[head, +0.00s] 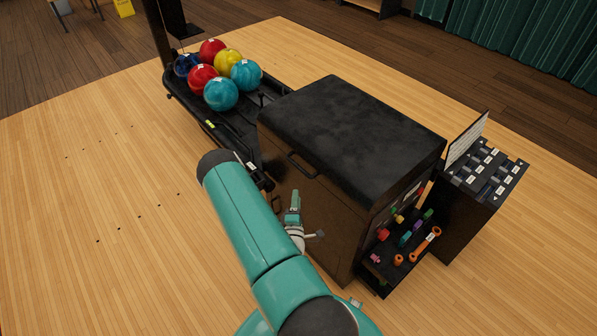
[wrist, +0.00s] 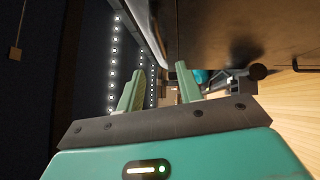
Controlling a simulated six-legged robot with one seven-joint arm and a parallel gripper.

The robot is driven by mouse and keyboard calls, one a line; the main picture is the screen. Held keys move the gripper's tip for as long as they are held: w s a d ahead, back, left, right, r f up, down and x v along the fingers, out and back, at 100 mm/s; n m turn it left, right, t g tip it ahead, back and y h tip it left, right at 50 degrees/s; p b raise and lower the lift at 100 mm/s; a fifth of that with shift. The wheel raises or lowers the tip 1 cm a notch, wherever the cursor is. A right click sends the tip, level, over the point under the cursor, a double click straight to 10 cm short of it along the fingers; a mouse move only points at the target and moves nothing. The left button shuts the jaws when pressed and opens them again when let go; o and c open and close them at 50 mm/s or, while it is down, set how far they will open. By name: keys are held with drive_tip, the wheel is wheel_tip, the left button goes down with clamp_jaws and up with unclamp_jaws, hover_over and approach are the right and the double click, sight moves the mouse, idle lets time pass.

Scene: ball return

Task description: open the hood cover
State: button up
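The hood cover (head: 345,130) is the large black lid on top of the dark ball-return box. It looks closed and lies flat on the box. A dark bar handle (head: 301,167) is on its near front edge. My gripper (head: 294,213) is in front of the box's near side, below the handle and apart from it, partly hidden by my arm. In the wrist view my gripper (wrist: 160,68) has its two teal fingers apart with nothing held between them. A dark panel edge runs past the fingers there; I cannot make out the handle in that view.
A ball rack (head: 213,113) with several red, yellow and teal balls stands left of the box. An open shelf (head: 383,272) of colourful tools is on the box's right side, beside a cabinet (head: 470,210) with small labelled parts. The wooden floor (head: 90,230) at left is clear.

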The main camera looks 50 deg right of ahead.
drive_tip(key=x, duration=1.2)
drive_tip(key=shift+d, duration=0.15)
drive_tip(key=shift+w, duration=0.1)
clamp_jaws()
